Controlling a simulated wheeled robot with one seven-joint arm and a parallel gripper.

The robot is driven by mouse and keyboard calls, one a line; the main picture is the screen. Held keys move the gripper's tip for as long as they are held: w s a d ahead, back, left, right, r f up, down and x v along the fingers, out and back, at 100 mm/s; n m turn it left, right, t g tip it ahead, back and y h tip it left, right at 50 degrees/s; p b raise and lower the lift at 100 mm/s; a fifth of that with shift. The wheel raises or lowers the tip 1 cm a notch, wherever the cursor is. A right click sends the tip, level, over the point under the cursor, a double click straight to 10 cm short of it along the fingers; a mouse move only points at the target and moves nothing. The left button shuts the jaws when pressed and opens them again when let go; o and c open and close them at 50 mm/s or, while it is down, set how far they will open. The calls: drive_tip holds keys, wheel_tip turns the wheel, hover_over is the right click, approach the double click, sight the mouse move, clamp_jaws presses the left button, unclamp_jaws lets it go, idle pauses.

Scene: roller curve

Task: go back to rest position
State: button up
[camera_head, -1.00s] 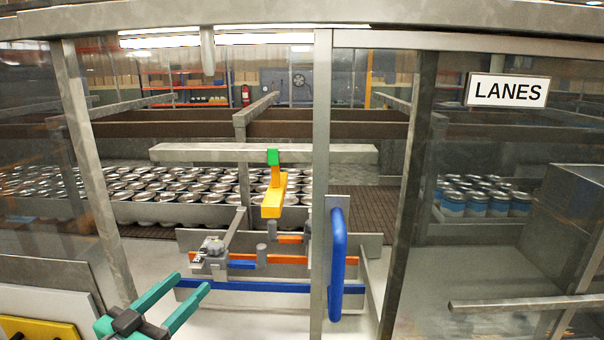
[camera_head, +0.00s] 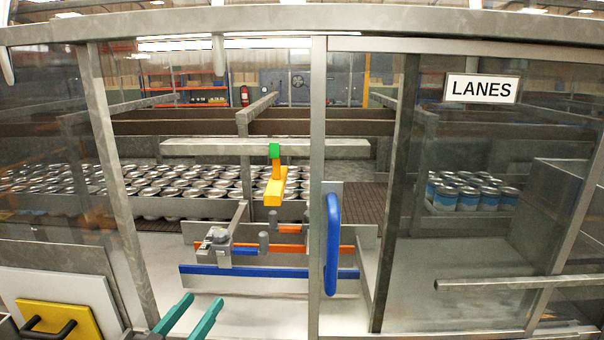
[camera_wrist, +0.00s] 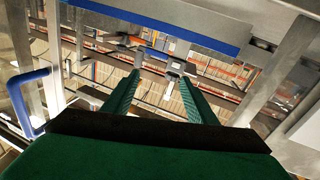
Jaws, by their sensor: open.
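My gripper (camera_head: 198,308) has two green fingers and shows at the bottom of the head view, left of centre. Its fingers are apart with nothing between them. It is in front of the opening in the machine frame, below the blue rail (camera_head: 245,271). In the wrist view my gripper (camera_wrist: 155,85) points into the machine, with both fingers spread and empty. The rest of my arm is mostly out of the head view.
A blue door handle (camera_head: 333,243) stands on the metal post right of the opening. A yellow block (camera_head: 274,190) hangs from a crossbar. Cans (camera_head: 170,185) fill the lane behind. A yellow panel (camera_head: 60,320) is low left. Glass panels flank the opening.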

drive_tip(key=s+d+f+n+y, duration=0.1)
drive_tip(key=d+f+n+y, duration=0.2)
drive_tip(key=f, duration=0.5)
drive_tip(key=s+d+f+n+y, duration=0.15)
drive_tip(key=d+f, duration=0.25)
drive_tip(key=f, duration=0.4)
drive_tip(key=s+d+f+n+g+y, duration=0.1)
drive_tip(key=s+d+f+n+y, duration=0.1)
drive_tip(key=s+d+f, duration=0.6)
drive_tip(key=s+d+f+m, duration=0.1)
drive_tip(key=s+d+m, duration=0.1)
drive_tip(key=s, duration=1.2)
drive_tip(key=s+d+f+m+g+h, duration=0.1)
drive_tip(key=s+d+m, duration=0.2)
drive_tip(key=s, duration=1.1)
drive_tip(key=shift+s+d+f, duration=0.2)
drive_tip(key=shift+s+d, duration=0.1)
drive_tip(key=shift+d, duration=0.65)
drive_tip(key=shift+h, duration=0.25)
